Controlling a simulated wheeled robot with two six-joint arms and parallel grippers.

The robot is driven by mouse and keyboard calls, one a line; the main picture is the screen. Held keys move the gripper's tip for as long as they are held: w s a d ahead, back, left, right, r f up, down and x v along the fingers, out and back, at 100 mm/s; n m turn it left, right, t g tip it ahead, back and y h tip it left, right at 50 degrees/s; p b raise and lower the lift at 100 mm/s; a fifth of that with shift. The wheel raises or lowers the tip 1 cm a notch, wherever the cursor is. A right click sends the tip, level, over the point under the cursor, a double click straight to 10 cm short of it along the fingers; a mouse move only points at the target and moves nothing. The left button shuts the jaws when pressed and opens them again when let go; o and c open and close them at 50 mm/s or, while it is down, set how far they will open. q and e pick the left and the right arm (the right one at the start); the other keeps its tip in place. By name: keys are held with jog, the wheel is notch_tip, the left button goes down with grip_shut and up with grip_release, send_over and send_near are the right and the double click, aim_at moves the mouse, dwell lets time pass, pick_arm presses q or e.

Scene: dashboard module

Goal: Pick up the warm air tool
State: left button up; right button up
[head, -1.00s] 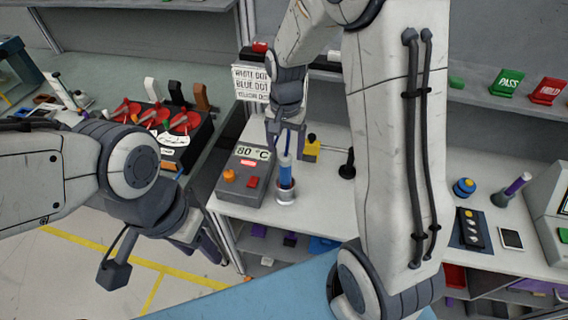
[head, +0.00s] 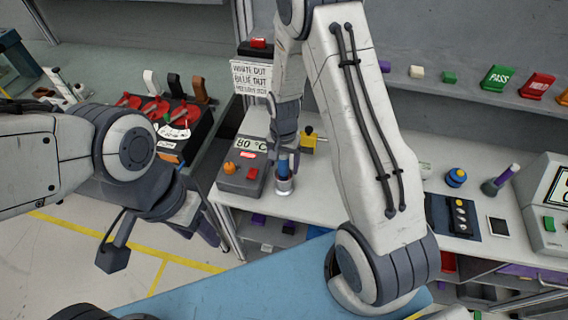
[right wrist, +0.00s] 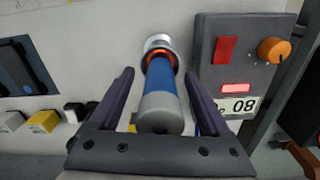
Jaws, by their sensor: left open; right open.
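The warm air tool (head: 283,167) is a blue cylinder with a grey end, standing in a metal cup (head: 284,186) on the white bench. In the right wrist view the tool (right wrist: 162,85) shows an orange glow at its far end, where it meets the cup. My right gripper (head: 286,156) is at the tool's upper part; its two fingers (right wrist: 160,76) are open, one on each side of the tool, with gaps showing. My left gripper (head: 205,232) hangs over the floor at the left, away from the tool; its fingertips are partly hidden.
A grey control box (head: 243,165) reading 80 °C with an orange knob stands close beside the cup. A yellow block (head: 308,137) is behind the tool. A lever box (head: 180,130) is at the left. A dark tray (head: 455,215) lies further right.

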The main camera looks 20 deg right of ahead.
grip_shut()
jog(key=shift+r, duration=0.1)
jog(key=shift+r+b, duration=0.3)
jog(key=shift+r, duration=0.2)
notch_tip(320, 180, up, 8)
jog(key=shift+b, duration=1.1)
notch_tip(320, 180, up, 2)
jog(key=shift+r+p, duration=0.25)
jog(key=shift+p, duration=0.4)
notch_tip(320, 180, up, 7)
jog(key=p, duration=0.6)
jog(key=shift+f, duration=0.1)
